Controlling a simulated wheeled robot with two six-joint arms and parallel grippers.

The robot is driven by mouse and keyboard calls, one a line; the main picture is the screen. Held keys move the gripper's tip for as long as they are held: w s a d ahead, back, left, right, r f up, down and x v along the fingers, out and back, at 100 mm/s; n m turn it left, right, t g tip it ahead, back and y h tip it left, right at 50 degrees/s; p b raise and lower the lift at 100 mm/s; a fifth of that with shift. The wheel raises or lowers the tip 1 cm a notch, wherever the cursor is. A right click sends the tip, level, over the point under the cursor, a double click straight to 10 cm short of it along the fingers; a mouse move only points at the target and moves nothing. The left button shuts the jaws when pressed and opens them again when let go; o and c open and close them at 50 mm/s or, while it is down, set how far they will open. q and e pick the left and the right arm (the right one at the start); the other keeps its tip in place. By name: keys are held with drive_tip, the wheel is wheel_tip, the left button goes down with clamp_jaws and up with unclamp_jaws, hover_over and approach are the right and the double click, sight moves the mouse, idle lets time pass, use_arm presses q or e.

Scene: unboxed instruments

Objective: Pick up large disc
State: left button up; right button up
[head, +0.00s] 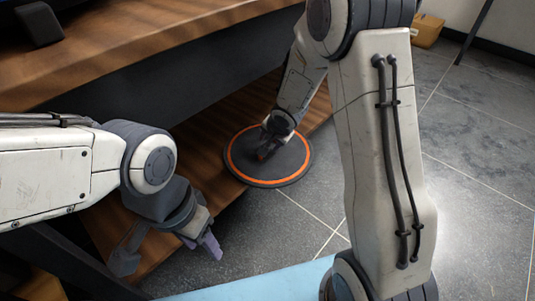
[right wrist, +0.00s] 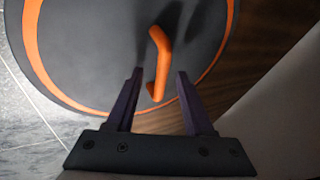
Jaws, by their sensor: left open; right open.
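The large disc (head: 284,172) is dark grey with an orange ring near its rim. It lies flat on the lower wooden shelf, and part of it sticks out past the shelf edge over the floor. My right gripper (head: 264,153) is over its middle. In the right wrist view the disc (right wrist: 95,50) fills the upper left, and its orange handle (right wrist: 159,58) stands between the spread fingers of the right gripper (right wrist: 158,72), with a gap on each side. My left gripper (head: 168,253) is open and empty, low at the left, apart from the disc.
A wooden upper shelf (head: 150,40) runs above the lower shelf (head: 215,125) at the left. A light blue surface (head: 250,284) lies at the bottom. A cardboard box (head: 427,30) stands far back right. The grey tiled floor (head: 470,130) at the right is mostly clear.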

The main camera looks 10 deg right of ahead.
clamp_jaws()
idle(1.4)
